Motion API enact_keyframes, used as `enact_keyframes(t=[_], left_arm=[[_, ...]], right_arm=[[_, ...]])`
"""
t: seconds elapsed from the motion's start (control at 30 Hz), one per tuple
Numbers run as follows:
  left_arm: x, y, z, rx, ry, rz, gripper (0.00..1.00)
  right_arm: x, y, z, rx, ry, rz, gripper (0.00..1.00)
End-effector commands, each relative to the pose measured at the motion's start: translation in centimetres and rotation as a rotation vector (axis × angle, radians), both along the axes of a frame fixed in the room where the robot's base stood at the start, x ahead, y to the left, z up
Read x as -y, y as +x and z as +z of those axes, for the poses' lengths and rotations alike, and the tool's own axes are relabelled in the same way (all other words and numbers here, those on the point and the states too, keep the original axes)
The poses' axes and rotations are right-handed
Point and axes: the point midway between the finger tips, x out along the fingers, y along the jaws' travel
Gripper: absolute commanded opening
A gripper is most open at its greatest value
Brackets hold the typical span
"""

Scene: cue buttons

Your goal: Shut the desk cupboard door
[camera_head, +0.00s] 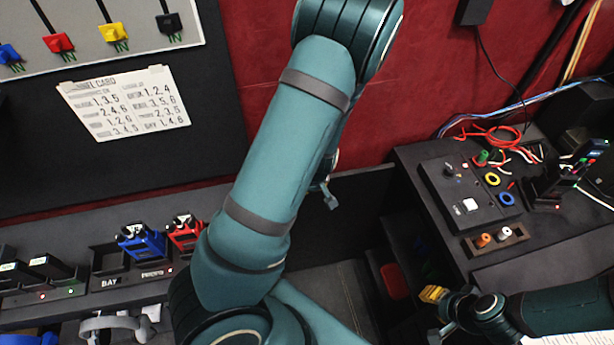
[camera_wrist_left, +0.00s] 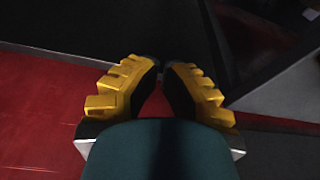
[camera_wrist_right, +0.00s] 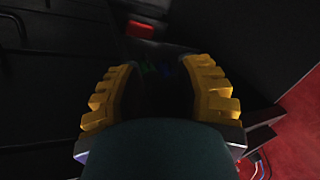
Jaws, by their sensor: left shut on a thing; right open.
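Below the desk at the right of the head view is an open, dark cupboard (camera_head: 405,240) with a red thing (camera_head: 394,281) inside. A dark upright panel (camera_head: 362,205) left of the opening looks like its door, standing open. My left arm covers part of it, and my left fingers are hidden there. In the left wrist view my left gripper (camera_wrist_left: 161,70) has its tips close together on a small dark thing; I cannot tell whether it belongs to the door. My right gripper (camera_head: 432,295) is open near the cupboard front; its wrist view (camera_wrist_right: 163,75) shows its fingers apart, facing the dark interior.
The desk (camera_head: 430,170) carries a control box (camera_head: 470,190), coloured rings and loose cables. A shelf (camera_head: 140,290) at the left holds blue (camera_head: 142,243) and red (camera_head: 186,232) devices. A paper card (camera_head: 128,102) is on the dark board. A red wall stands behind.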

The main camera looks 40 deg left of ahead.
Motion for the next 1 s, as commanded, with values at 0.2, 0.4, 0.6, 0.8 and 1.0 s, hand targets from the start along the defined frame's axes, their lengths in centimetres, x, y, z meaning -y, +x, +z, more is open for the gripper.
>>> enact_keyframes(t=[0.2,0.4,0.6,0.8,1.0], left_arm=[[-0.2,1.1,1.9,0.136,0.198,-0.082,0.0],[-0.4,1.6,3.8,0.217,0.302,-0.114,0.0],[-0.8,1.9,4.0,0.236,0.328,-0.119,0.0],[-2.2,2.9,1.7,0.233,0.326,-0.117,0.0],[-3.8,4.3,-1.1,0.233,0.325,-0.118,0.0]], right_arm=[[-0.1,0.0,-2.6,-0.001,-0.004,-0.001,0.34],[-0.1,0.0,-3.5,-0.001,-0.006,-0.001,0.34],[-0.1,0.0,-3.9,-0.002,-0.006,0.0,0.34],[-0.2,-0.3,-4.9,-0.009,-0.004,0.006,0.34],[-0.3,-0.7,-5.9,-0.017,-0.002,0.012,0.34]])
